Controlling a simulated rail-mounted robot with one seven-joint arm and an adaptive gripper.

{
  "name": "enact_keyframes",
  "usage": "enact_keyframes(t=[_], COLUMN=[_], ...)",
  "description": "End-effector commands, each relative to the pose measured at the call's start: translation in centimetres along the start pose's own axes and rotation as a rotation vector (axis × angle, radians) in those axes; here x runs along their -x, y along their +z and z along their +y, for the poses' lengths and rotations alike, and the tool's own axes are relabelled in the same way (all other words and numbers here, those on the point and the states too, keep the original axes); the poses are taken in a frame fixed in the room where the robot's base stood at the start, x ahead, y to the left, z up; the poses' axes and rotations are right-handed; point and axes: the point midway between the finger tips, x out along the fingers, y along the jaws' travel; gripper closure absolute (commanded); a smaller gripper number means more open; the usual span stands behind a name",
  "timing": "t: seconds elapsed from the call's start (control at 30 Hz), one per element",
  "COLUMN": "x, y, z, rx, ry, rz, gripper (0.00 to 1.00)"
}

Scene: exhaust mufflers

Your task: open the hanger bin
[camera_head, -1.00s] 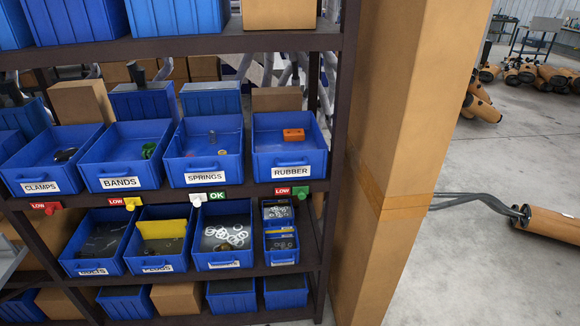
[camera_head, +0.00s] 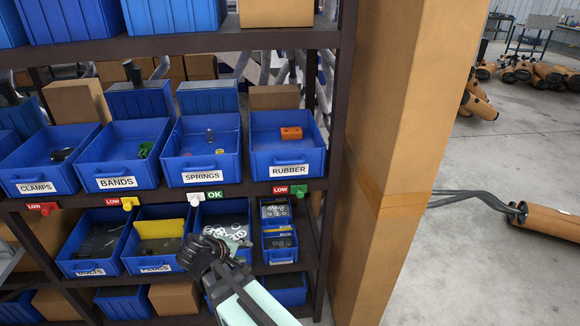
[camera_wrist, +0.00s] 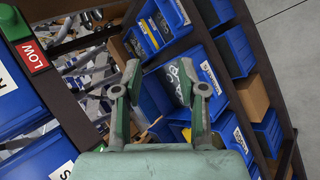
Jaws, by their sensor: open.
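No label in view reads "hanger". The blue bin labelled RUBBER (camera_head: 289,171) stands at the right end of the middle shelf row, with an orange piece (camera_head: 291,133) lying inside it. To its left is the blue SPRINGS bin (camera_head: 203,178). My gripper (camera_head: 236,243) has come up from below, in front of the lower row, left of and below the RUBBER bin. It touches no bin that I can make out. In the wrist view my gripper (camera_wrist: 157,84) has its two fingers apart, with nothing between them.
A dark shelf edge (camera_head: 240,189) runs under the middle row. A red LOW tag (camera_head: 281,190) hangs below the RUBBER bin; another view of a LOW tag (camera_wrist: 32,55) is at the left.

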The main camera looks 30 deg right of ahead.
Motion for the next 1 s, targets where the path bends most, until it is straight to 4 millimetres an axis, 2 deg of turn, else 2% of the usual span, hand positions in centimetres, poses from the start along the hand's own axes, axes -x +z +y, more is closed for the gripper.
enact_keyframes(t=[0.03,0.13,0.3,0.4,0.53,0.67,0.87,1.0], x=[1.7,4.9,10.4,12.1,13.0,13.1,11.6,9.7], y=[-0.9,-1.8,-1.9,-1.2,-0.5,-0.1,0.1,0.2], z=[2.4,7.1,14.8,17.5,19.0,19.7,20.9,22.4], rx=[0.001,0.010,0.023,0.046,0.082,0.109,0.112,0.111], ry=[0.060,0.192,0.425,0.535,0.620,0.644,0.641,0.640], rz=[0.018,0.036,0.016,-0.029,-0.083,-0.111,-0.113,-0.114], gripper=[0.59,0.59,0.59,0.59,0.59,0.59,0.59,0.59])
